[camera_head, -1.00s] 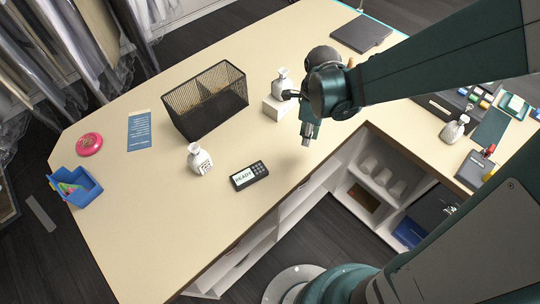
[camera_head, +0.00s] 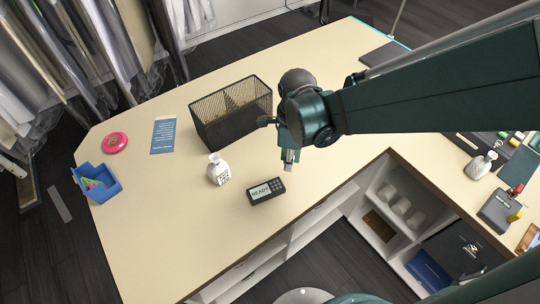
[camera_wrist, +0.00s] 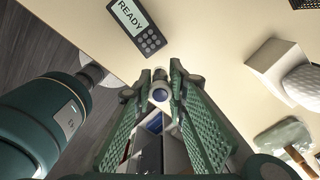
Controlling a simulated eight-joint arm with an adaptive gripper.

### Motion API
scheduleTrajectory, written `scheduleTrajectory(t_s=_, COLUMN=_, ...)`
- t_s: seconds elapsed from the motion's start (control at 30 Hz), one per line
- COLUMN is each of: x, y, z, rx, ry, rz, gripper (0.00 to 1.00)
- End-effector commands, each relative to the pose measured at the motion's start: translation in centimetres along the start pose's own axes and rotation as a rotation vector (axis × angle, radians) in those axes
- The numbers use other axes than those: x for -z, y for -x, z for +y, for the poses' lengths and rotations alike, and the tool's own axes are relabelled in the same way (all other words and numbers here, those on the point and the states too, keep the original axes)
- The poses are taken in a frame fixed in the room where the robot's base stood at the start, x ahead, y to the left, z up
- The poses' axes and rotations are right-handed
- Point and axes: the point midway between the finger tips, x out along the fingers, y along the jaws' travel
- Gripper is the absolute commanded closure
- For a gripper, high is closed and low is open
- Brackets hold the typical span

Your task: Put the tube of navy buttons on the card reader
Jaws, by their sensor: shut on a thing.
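The card reader (camera_head: 266,191) is a dark slab with a lit screen reading READY and a keypad. It lies flat on the pale counter and also shows at the top of the wrist view (camera_wrist: 130,22). My gripper (camera_head: 289,156) is above the counter, just right of and beyond the reader in the head view. In the wrist view my gripper (camera_wrist: 161,90) is shut on the tube of navy buttons (camera_wrist: 160,94), seen nearly end-on with a pale rim and dark blue middle. The tube is apart from the reader; most of its length is hidden.
A white block (camera_wrist: 278,68) is right of my gripper in the wrist view. The counter's front edge (camera_head: 262,270) is near the reader.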

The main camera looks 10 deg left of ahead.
Motion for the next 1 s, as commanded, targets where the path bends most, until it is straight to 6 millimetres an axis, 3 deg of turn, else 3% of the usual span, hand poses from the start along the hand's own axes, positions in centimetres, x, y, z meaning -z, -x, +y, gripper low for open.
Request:
scheduleTrajectory(t_s=0.2, x=-3.4, y=0.6, z=2.2, rx=0.0, ry=0.075, rz=0.0, gripper=0.95)
scheduleTrajectory(t_s=0.43, x=-5.8, y=1.0, z=4.0, rx=0.0, ry=0.129, rz=0.0, gripper=0.95)
scheduleTrajectory(t_s=1.0, x=-6.8, y=1.2, z=4.7, rx=0.0, ry=0.15, rz=0.0, gripper=0.95)
